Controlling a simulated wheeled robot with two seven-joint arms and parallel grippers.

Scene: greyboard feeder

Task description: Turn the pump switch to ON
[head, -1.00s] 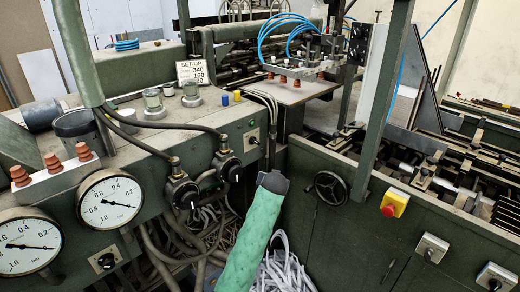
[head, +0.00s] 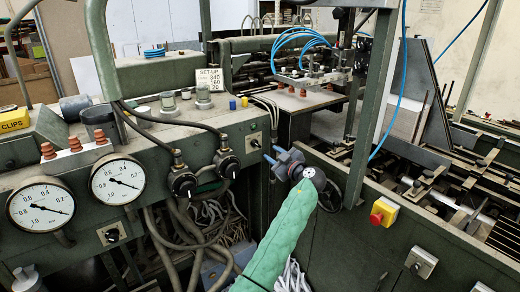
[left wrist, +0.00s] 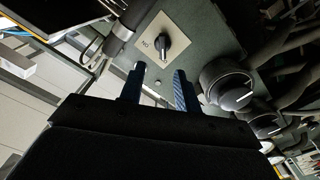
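A black rotary switch (head: 255,144) sits on a small pale plate on the green machine's front panel, right of two black regulator knobs. In the left wrist view the switch knob (left wrist: 178,43) is close beyond my fingers, and its plate (left wrist: 150,36) has a label that seems to read ON, turned over. My right gripper is not in view.
Two regulators (head: 183,184) with hoses stand left of the switch. A handwheel (head: 331,196) is right of my left gripper, partly behind my arm. A yellow box with a red button (head: 384,212) is farther right. Two gauges (head: 118,181) and another switch (head: 112,234) are at left.

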